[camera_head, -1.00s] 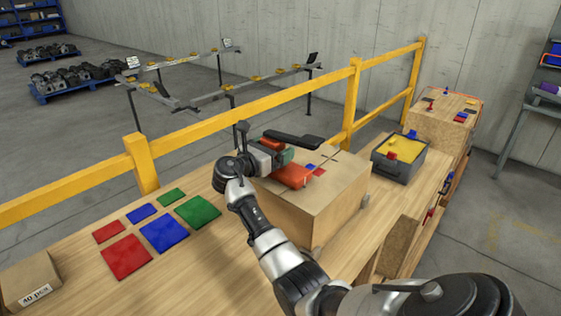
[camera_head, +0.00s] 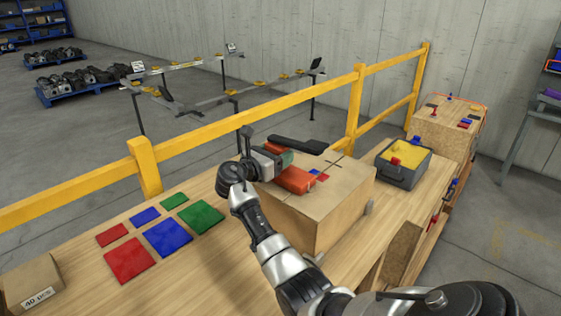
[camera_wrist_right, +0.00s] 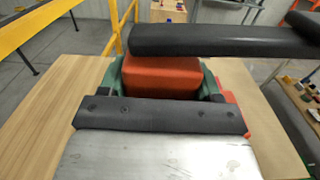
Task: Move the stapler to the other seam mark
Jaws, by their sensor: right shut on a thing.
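My right gripper (camera_head: 284,160) is over the left part of the cardboard carton (camera_head: 345,190). In the right wrist view its green-sided fingers (camera_wrist_right: 162,78) are shut on the red body of the stapler (camera_wrist_right: 160,77). In the head view the stapler (camera_head: 295,180) shows its red body low at the carton top and a long black arm above it, pointing right. I cannot tell whether it touches the carton. Small blue and red patches show beside the stapler. My left gripper is out of view.
Red, blue and green mats (camera_head: 167,238) lie left of the carton on the wooden bench (camera_head: 215,265). A grey bin with yellow contents (camera_head: 404,168) stands to the right. A yellow rail (camera_head: 250,104) runs behind the bench. A small box (camera_head: 30,285) sits at the front left.

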